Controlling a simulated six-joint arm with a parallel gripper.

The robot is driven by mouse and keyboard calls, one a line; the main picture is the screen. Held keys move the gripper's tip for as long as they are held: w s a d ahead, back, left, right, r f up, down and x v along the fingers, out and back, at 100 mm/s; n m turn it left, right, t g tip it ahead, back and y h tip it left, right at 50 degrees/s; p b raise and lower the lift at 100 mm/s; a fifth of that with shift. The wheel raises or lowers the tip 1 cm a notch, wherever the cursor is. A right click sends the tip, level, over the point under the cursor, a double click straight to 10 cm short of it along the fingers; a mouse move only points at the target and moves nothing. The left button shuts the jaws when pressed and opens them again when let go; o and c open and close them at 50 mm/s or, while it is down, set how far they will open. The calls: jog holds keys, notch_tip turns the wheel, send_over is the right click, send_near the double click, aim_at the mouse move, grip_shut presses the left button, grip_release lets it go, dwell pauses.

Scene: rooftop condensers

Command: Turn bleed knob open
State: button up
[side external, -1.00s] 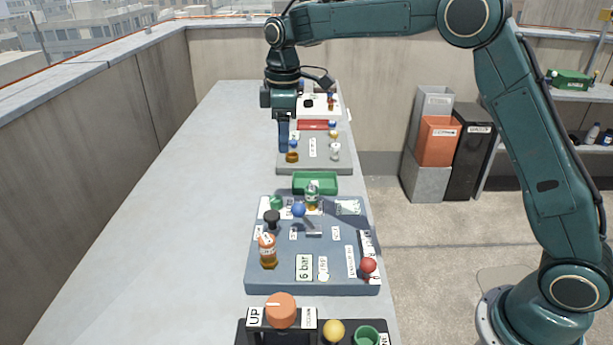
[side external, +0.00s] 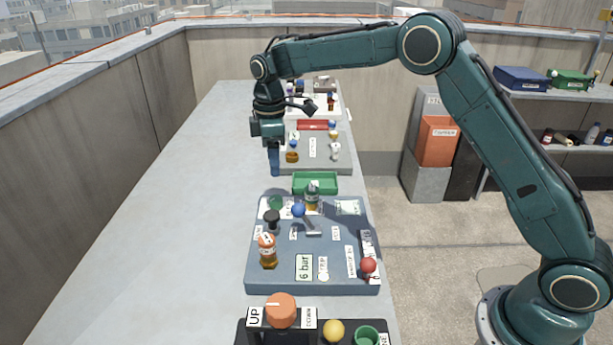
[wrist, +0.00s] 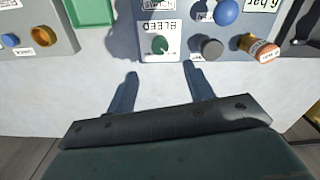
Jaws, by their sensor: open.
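The bleed knob is a small green knob (wrist: 159,44) on a white plate lettered BLEED (wrist: 159,28), seen upside down in the wrist view. In the side view the green knob (side external: 276,203) is at the far left corner of the blue-grey panel (side external: 262,281). My gripper (wrist: 159,70) is open, its two blue fingers spread and empty. In the wrist view the knob lies just beyond the fingertips, between their lines. In the side view my gripper (side external: 274,174) points down, higher than and beyond the panel.
A green tray (side external: 316,175) lies behind the panel. The bench (side external: 170,210) to the left is clear.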

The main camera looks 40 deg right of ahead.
aim_at(276, 198)
notch_tip(276, 198, down, 11)
jog(key=shift+r, duration=0.1)
dwell(0.4)
jog(key=c, duration=1)
